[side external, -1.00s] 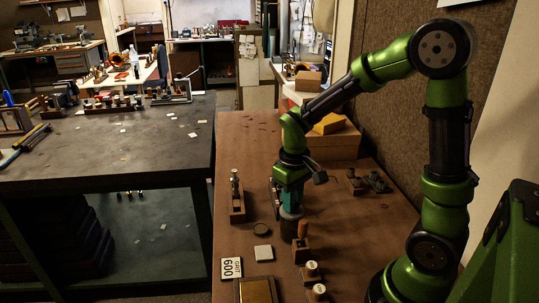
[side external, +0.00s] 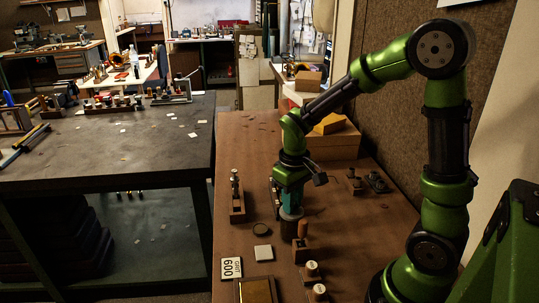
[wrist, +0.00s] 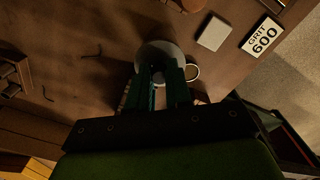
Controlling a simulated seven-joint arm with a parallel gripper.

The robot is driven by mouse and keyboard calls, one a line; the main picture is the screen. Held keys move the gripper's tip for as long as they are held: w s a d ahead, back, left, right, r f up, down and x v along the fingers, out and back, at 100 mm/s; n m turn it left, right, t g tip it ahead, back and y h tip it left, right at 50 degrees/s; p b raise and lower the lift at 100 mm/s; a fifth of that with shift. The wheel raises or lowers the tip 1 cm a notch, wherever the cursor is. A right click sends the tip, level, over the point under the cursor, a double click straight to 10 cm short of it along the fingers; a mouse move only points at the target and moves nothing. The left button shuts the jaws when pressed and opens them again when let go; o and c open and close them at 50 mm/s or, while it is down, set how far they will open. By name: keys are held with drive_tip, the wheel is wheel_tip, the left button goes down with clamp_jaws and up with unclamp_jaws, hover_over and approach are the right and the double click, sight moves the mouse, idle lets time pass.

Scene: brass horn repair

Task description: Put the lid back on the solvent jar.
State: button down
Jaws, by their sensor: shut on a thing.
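My gripper (side external: 289,206) points straight down over the wooden bench. Its fingers are shut on the knob of a pale grey round lid (side external: 292,212), which also shows below the fingertips in the wrist view (wrist: 158,49). A dark brown jar (side external: 289,231) stands directly under the lid in the side view. The lid looks level and over the jar's top, but I cannot tell whether it touches the rim. In the wrist view the lid hides the jar.
A "GRIT 600" card (side external: 231,268) lies near the front. A wooden stand (side external: 237,202) is farther left.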

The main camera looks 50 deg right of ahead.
drive_tip(key=shift+c, duration=2.4)
unclamp_jaws()
drive_tip(key=shift+r, duration=3.5)
clamp_jaws()
